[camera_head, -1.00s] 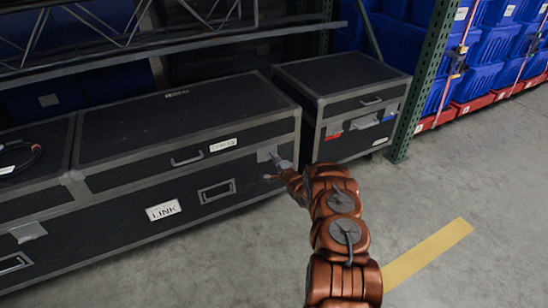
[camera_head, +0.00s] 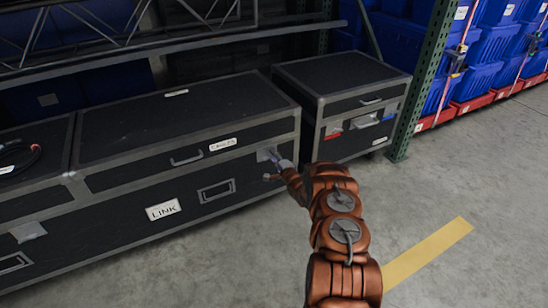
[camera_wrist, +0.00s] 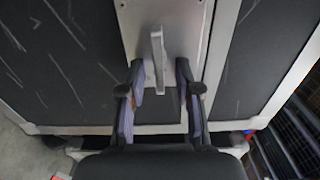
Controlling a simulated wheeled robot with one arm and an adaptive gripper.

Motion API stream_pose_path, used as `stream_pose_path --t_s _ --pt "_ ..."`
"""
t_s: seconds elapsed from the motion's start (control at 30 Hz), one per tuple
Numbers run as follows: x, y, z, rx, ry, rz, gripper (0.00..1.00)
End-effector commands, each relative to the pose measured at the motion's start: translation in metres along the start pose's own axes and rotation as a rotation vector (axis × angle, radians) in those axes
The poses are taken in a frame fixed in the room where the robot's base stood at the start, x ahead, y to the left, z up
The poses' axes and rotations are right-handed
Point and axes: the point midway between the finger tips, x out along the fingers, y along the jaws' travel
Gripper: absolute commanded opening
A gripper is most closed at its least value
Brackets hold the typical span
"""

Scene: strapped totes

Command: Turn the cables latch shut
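The black case with the "CABLES" label (camera_head: 223,145) has silver edges. Its lid is down. The cables latch (camera_head: 265,155) is on the front face near the right corner, partly hidden by my gripper (camera_head: 276,168). In the wrist view, the latch is a pale metal plate (camera_wrist: 190,22) with a thin raised lever (camera_wrist: 159,62). My gripper (camera_wrist: 160,68) is open, with one finger on each side of the lever. Gaps show between the lever and both fingers.
A second black case (camera_head: 345,85) stands close to the right, beside a green rack post (camera_head: 422,80). A "LINK" label (camera_head: 163,210) is lower on the front. A shelf beam (camera_head: 170,50) runs behind and above the lid. The floor in front is clear.

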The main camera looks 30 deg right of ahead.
Motion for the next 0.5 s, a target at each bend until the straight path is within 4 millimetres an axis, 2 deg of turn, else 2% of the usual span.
stream_pose_path --t_s 0.27,0.5 --pt "-0.007 0.000 -0.001 -0.001 0.000 0.000 0.33" --pt "-0.032 0.000 -0.001 0.001 0.001 0.001 0.33"
